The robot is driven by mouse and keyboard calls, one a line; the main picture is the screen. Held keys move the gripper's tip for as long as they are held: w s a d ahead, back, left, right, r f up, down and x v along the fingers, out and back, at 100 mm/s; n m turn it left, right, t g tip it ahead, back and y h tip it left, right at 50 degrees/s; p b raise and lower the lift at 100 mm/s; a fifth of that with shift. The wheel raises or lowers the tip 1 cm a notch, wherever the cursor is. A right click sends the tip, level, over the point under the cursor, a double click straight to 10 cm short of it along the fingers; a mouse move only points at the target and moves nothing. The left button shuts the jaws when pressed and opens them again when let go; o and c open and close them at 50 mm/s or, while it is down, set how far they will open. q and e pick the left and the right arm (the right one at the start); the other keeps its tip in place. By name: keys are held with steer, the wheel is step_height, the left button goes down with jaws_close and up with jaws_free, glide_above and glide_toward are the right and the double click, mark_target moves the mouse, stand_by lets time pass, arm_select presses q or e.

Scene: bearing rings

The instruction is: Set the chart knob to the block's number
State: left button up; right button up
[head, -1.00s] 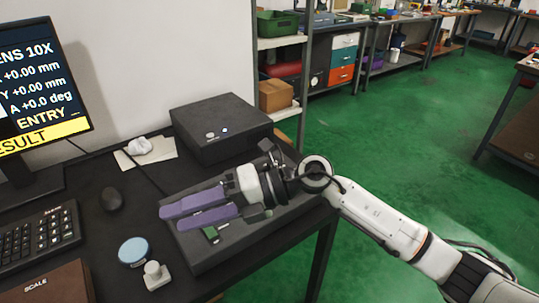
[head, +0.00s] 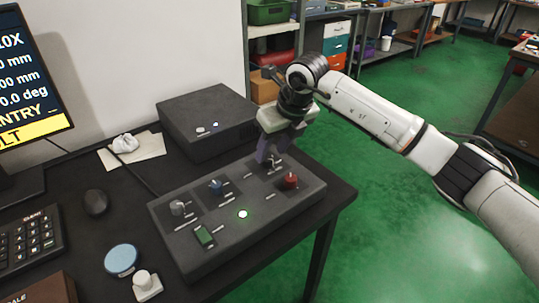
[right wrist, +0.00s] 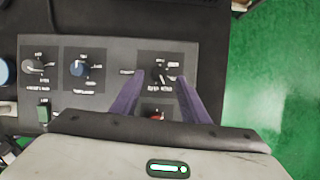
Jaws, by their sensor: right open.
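The dark control panel (head: 200,258) lies on the desk with a row of small knobs: a grey knob (head: 177,208), a blue knob (head: 215,187) and a dark knob (right wrist: 161,72) at the right end. The knob labels are too small to read surely, so I cannot tell which is the chart knob. My right gripper (head: 266,157) points down at the dark knob. In the right wrist view its purple fingers (right wrist: 160,80) are apart, one on each side of that knob; contact is unclear. I cannot pick out a numbered block. My left gripper is out of view.
A red knob (head: 290,180), a lit white button (head: 242,214) and a green switch (head: 204,236) sit on the same panel. A black box (head: 205,105) stands behind it. The monitor (head: 32,80), mouse (head: 95,202) and blue disc (head: 121,259) are to the left.

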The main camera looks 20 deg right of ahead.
mark_target(268, 159)
steer(key=shift+x, duration=1.5)
jaws_close()
steer(key=shift+n, duration=0.3)
steer(key=n, duration=0.1)
steer(key=n+y, duration=0.1)
steer(key=n, duration=0.1)
steer(key=shift+w+d+r+n+g+y, duration=0.1)
steer(key=shift+w+n+g+y, duration=0.05)
steer(key=shift+n+g+y, duration=0.2)
steer(key=n+g, duration=0.1)
steer(key=n, duration=0.1)
steer(key=n+g+y+b, duration=0.1)
steer(key=n, duration=0.2)
steer(key=shift+w, duration=0.15)
steer(key=shift+d+n, duration=0.1)
steer(key=shift+n, duration=0.25)
jaws_free()
